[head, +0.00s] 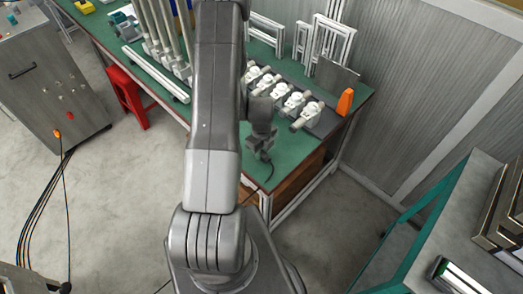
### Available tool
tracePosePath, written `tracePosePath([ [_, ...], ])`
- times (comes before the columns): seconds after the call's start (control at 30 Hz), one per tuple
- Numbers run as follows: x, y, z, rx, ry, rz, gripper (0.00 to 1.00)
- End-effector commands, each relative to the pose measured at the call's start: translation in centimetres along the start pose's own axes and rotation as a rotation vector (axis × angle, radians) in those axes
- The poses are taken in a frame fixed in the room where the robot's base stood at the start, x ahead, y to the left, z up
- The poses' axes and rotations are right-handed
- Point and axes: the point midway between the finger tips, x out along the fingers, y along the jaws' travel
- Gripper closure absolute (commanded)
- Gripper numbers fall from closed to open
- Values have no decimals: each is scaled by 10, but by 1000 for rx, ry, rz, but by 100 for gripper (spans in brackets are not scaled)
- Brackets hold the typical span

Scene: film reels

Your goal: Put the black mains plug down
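My gripper (263,143) points down over the front part of the green-topped workbench (225,133), near its front edge. A small dark piece, which looks like the black mains plug (265,156), sits at the fingertips, and a thin black cable hangs from it past the bench edge. The gripper appears shut on it. The fingers are small and dark here, and my arm hides part of the bench. I cannot tell whether the plug touches the bench top.
Several white-and-grey fittings (292,102) stand in a row behind the gripper, with an orange block (345,101) at their right. Green bench top to the right of the gripper is bare. A red stool (128,97) stands at left. A teal-framed shelf (424,214) is at right.

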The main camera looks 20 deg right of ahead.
Motion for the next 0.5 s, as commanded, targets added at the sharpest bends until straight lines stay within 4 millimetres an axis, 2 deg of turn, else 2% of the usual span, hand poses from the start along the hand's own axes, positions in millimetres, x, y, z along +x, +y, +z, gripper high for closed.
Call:
tracePosePath([
  [0.03, 0, 0, 0, 0, 0, 0, 68],
  [0.1, 0, 0, 0, 0, 0, 0, 54],
  [0.5, -5, 0, 0, 0, 0, 0, 54],
])
